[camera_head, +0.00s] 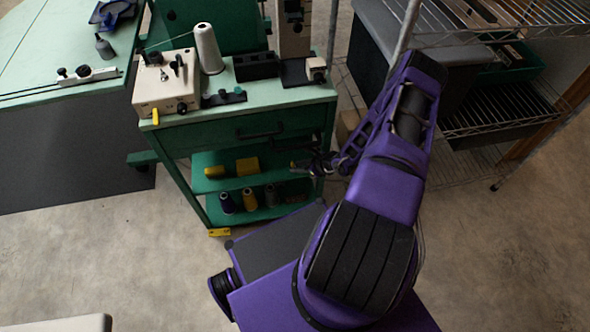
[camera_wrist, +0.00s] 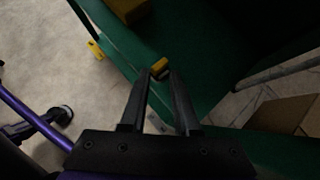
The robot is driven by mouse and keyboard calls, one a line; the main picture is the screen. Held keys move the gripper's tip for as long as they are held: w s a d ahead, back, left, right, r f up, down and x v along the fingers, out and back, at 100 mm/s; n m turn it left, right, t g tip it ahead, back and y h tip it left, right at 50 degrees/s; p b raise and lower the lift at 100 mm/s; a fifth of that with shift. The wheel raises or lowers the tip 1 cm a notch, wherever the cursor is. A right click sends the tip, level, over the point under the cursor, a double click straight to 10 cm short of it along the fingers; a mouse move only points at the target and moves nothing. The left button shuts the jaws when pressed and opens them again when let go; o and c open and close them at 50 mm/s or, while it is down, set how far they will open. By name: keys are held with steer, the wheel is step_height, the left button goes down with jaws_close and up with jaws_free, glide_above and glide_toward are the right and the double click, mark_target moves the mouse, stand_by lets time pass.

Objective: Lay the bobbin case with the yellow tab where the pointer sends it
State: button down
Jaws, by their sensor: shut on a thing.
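My gripper (camera_head: 303,165) is in front of the right side of the green cart, below its drawer and beside the upper open shelf. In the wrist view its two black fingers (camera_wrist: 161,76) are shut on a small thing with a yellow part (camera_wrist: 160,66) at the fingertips. I take this for the bobbin case with the yellow tab; most of its body is hidden or too dark to make out. No pointer can be told for certain in either view.
The green cart (camera_head: 268,108) carries a cream machine (camera_head: 164,87), a white thread cone (camera_head: 208,48) and a black tray (camera_head: 256,65) on top. Yellow blocks and thread spools (camera_head: 249,200) stand on its shelves. A wire rack (camera_head: 495,115) stands right; floor (camera_head: 110,235) is clear left.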

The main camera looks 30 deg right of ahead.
steer(key=shift+w+a, duration=0.2)
steer(key=shift+w, duration=0.15)
steer(key=shift+w+a+f+b, duration=0.1)
steer(key=shift+w+f+b, duration=0.15)
steer(key=shift+f, duration=0.6)
steer(key=shift+w+a+f+b, duration=0.1)
steer(key=shift+f+b, duration=0.2)
steer(key=shift+f, duration=0.55)
steer(key=shift+f, duration=0.1)
steer(key=c, duration=0.6)
jaws_free()
steer(key=shift+c, duration=0.2)
steer(key=shift+s+d+r, duration=0.2)
steer(key=shift+r, duration=0.15)
steer(key=s+d+r+p, duration=0.1)
steer(key=s+d+r, duration=0.2)
steer(key=s+d, duration=0.4)
steer(key=s, duration=0.6)
steer(key=shift+s+p, duration=0.2)
steer(key=shift+p, duration=0.15)
